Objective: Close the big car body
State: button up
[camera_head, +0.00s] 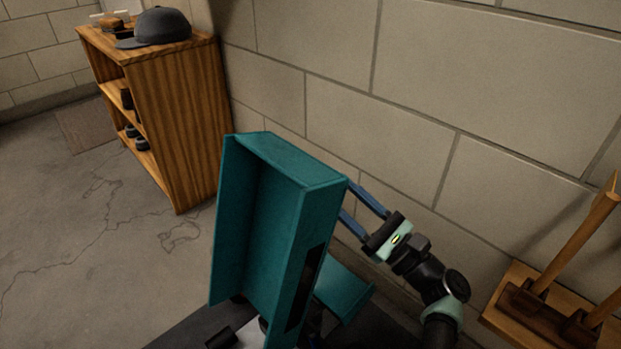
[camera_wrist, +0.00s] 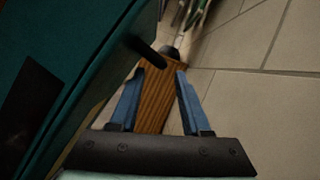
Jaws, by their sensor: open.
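The big car body (camera_head: 285,165) is a teal, box-like shell that stands raised and steeply tilted in the head view, its hollow side facing left. In the wrist view the car body (camera_wrist: 95,65) fills the left side, with a dark rod-like part (camera_wrist: 146,52) sticking out near the left finger. My gripper (camera_head: 352,199) is at the shell's upper right side. Its blue fingers are spread and point toward the shell's edge; I cannot tell if they touch it. In the wrist view my gripper (camera_wrist: 160,85) has nothing between its fingers.
Another teal part (camera_head: 345,288) sits low behind the shell, above a dark surface (camera_head: 180,332). A wooden shelf (camera_head: 185,115) with a cap (camera_head: 163,26) stands back left. A wooden stand (camera_head: 545,310) is at right. A block wall (camera_head: 480,90) runs close behind; floor at left is clear.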

jog(key=b+x, duration=0.2)
jog(key=x, duration=0.3)
jog(key=shift+a, duration=0.1)
jog(key=shift+w+a+r+b, duration=0.3)
jog(key=shift+w+a+r, duration=0.05)
jog(key=shift+w+a, duration=0.05)
grip_shut()
jog(key=shift+f, duration=0.1)
dwell(0.9)
